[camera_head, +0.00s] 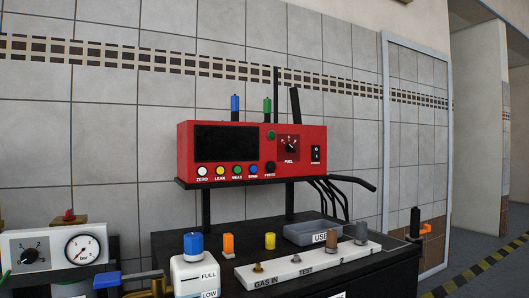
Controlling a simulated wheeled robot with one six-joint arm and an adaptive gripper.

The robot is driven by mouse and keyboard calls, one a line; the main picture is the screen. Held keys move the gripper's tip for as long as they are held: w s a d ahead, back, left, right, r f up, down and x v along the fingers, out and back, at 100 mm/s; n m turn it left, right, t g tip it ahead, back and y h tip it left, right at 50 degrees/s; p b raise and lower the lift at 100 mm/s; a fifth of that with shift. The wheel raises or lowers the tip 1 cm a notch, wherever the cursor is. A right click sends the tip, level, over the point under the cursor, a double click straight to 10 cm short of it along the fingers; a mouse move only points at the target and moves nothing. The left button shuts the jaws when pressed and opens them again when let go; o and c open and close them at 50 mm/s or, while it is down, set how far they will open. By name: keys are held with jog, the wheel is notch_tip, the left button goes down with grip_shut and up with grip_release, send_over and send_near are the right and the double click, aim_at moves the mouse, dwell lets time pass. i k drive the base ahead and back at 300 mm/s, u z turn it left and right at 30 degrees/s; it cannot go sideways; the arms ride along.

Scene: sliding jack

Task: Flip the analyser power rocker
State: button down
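The red analyser (252,150) stands on a black raised shelf against the tiled wall. Its black power rocker (315,154) is at the right end of the front face, with a small label below it. Which way the rocker is tipped is too small to tell. To its left are a fuel selector knob (289,145), a row of small coloured buttons and a dark screen (226,143). My gripper is not in view.
A black cabinet (172,246) below holds a white jar with a blue cap (194,267), a white strip with fittings (308,262) and a grey tray (310,233). A gauge panel (55,250) stands at left. Black hoses and a handle (352,182) project right of the analyser.

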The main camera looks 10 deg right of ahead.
aim_at(316, 150)
jog(key=z, duration=0.5)
jog(key=k, duration=0.6)
jog(key=z, duration=1)
jog(key=i, duration=0.85)
jog(key=u, duration=0.75)
jog(key=i, duration=0.6)
jog(key=u, duration=0.6)
